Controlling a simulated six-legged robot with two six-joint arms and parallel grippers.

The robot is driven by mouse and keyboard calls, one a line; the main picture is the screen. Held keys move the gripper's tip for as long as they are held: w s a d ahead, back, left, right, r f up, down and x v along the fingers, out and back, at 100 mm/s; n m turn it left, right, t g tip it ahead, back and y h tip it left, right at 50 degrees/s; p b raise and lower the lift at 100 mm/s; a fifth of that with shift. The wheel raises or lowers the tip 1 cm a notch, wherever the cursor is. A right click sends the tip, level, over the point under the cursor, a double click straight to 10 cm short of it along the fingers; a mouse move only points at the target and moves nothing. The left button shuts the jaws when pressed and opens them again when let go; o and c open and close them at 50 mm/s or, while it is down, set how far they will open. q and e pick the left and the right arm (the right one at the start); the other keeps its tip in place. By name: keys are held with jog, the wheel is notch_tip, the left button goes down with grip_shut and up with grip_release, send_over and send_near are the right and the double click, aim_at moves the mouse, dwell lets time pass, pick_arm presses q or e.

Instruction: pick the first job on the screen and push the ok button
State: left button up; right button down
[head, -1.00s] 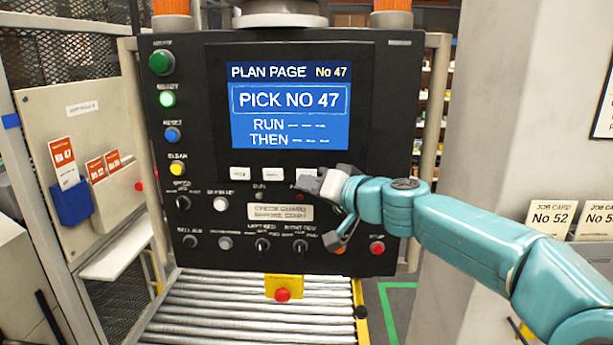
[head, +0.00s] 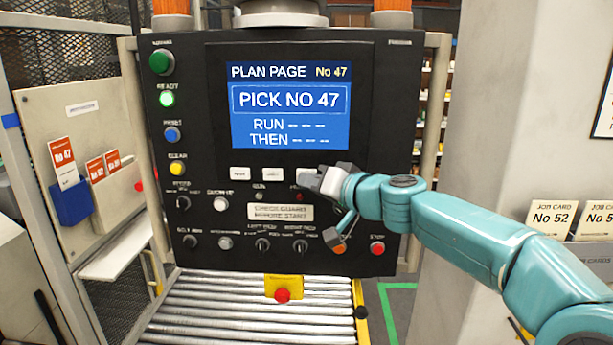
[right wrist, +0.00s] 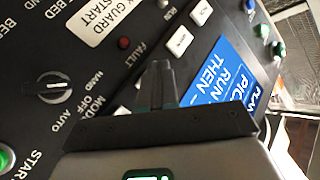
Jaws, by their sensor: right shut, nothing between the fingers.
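The screen (head: 290,105) on the black control panel (head: 225,215) reads "PLAN PAGE No 47", "PICK NO 47", with dashes after RUN and THEN. Two white buttons, a left one (head: 240,173) and a middle one (head: 273,174), show below it; I cannot read their labels surely. My right gripper (head: 308,180) is shut and empty, its tips at the panel just right of the middle button. It hides the spot there, and I cannot tell whether it touches. In the right wrist view the shut fingers (right wrist: 160,75) point at the panel beside the white buttons. My left gripper is out of view.
A green button (head: 160,62), a lit green ready lamp (head: 167,99), a blue button (head: 172,134) and a yellow button (head: 177,168) line the panel's left side. A red stop button (head: 377,248) is below my right arm. Rollers (head: 230,315) run beneath. Job cards (head: 552,217) stand at right.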

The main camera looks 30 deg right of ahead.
jog(key=shift+w+d, duration=0.2)
dwell(0.3)
dwell(0.3)
jog(key=shift+s+a+b, duration=0.4)
jog(key=shift+s+a, duration=0.05)
jog(key=shift+s, duration=0.15)
jog(key=shift+s+a+b, duration=0.3)
jog(key=shift+s+a, duration=0.4)
jog(key=shift+s, duration=0.35)
jog(key=shift+s+a+b, duration=0.3)
jog(key=shift+s+a, duration=0.4)
jog(key=shift+s, duration=0.35)
dwell(2.1)
